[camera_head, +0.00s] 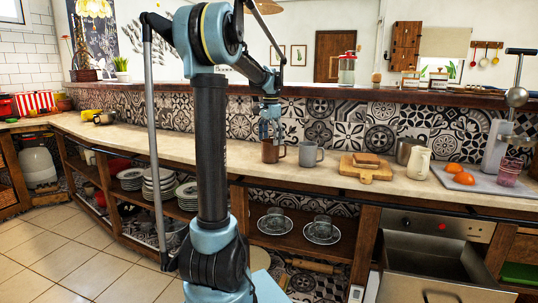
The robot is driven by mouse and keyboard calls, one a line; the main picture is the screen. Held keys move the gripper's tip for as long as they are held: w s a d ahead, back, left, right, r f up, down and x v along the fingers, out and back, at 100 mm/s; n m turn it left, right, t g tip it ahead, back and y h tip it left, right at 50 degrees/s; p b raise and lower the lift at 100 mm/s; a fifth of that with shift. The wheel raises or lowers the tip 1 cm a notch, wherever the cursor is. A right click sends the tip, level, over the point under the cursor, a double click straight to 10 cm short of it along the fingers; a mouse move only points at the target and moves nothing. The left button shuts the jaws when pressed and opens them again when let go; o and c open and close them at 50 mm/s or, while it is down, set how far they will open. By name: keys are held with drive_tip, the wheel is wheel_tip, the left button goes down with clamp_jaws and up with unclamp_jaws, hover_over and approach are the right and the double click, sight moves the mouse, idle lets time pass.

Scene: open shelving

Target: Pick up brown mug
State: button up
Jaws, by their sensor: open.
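The brown mug (270,153) stands upright on the counter, near the middle of the head view. A grey mug (308,155) stands just to its right, with a small gap between them. My gripper (270,136) points down directly above the brown mug. Its fingers are open and reach to about the mug's rim. At this size I cannot tell whether the fingers touch the mug or are around its rim.
A wooden board (365,173) with bread lies to the right of the grey mug, then a cream jug (418,162). Tiled backsplash (355,125) rises behind the counter. The counter (205,147) left of the brown mug is clear. Open shelves below hold stacked plates (159,184).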

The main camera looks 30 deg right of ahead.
drive_tip(key=shift+f, duration=0.9)
drive_tip(key=c, duration=1.4)
drive_tip(key=shift+r, duration=0.1)
